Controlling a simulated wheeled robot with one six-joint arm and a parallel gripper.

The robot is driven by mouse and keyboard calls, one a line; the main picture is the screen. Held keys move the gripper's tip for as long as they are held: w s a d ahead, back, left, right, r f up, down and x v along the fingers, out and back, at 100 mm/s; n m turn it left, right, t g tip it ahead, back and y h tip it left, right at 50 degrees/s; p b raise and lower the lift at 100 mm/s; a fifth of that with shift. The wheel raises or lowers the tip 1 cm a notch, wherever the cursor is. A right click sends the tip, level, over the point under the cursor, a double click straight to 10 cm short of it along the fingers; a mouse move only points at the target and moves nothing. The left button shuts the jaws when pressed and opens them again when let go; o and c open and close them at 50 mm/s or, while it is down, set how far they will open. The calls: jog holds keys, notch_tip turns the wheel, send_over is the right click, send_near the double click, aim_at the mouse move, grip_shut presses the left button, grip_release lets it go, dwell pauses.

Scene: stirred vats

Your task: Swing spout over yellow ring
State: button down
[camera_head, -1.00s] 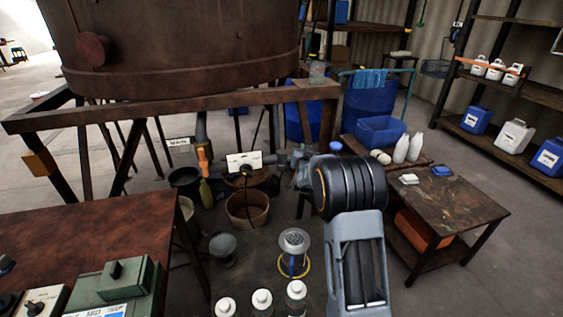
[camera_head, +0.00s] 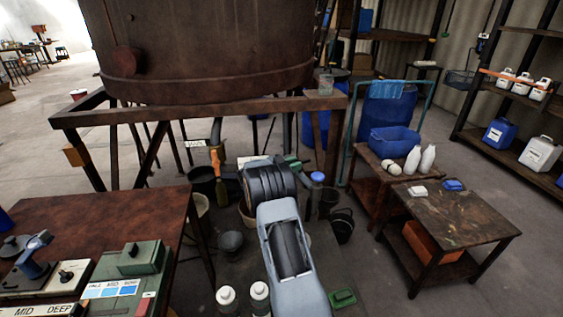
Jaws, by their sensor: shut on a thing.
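My arm's dark wrist and grey link cover the middle of the view. My gripper is hidden behind them, so neither its jaws nor anything in them shows. A grey pipe with an orange handle (camera_head: 215,160) hangs below the big brown vat (camera_head: 205,50), just left of my wrist. I cannot make out the spout beyond it. The yellow ring is not visible; the spot where it lay around a grey-topped vessel is behind my arm. A white label (camera_head: 248,161) shows partly behind the wrist.
White-capped bottles (camera_head: 259,293) stand low in front, left of my arm. A black bucket (camera_head: 342,225) and a green box (camera_head: 343,298) lie to its right. A dark table (camera_head: 450,215) stands right; a brown table (camera_head: 100,220) with green control boxes (camera_head: 125,275) stands left.

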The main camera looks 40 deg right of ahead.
jog(key=shift+w+a+r+m+g+y, duration=0.1)
jog(key=shift+w+a+m+g+y, duration=0.15)
jog(key=shift+m+g, duration=0.45)
jog(key=shift+w+a+m+g+y, duration=0.1)
jog(key=shift+a+m+g+y, duration=0.3)
jog(key=shift+g, duration=0.5)
jog(key=c, duration=1.2)
grip_release()
jog(key=shift+d, duration=0.2)
jog(key=shift+o, duration=0.8)
jog(key=shift+w+a, duration=0.1)
jog(key=shift+a, duration=0.1)
jog(key=shift+r, duration=0.5)
jog(key=r, duration=0.3)
jog(key=shift+s+a, duration=0.2)
jog(key=s+a+r, duration=0.7)
jog(key=s+r, duration=0.2)
jog(key=s, duration=0.2)
jog(key=shift+a, duration=0.25)
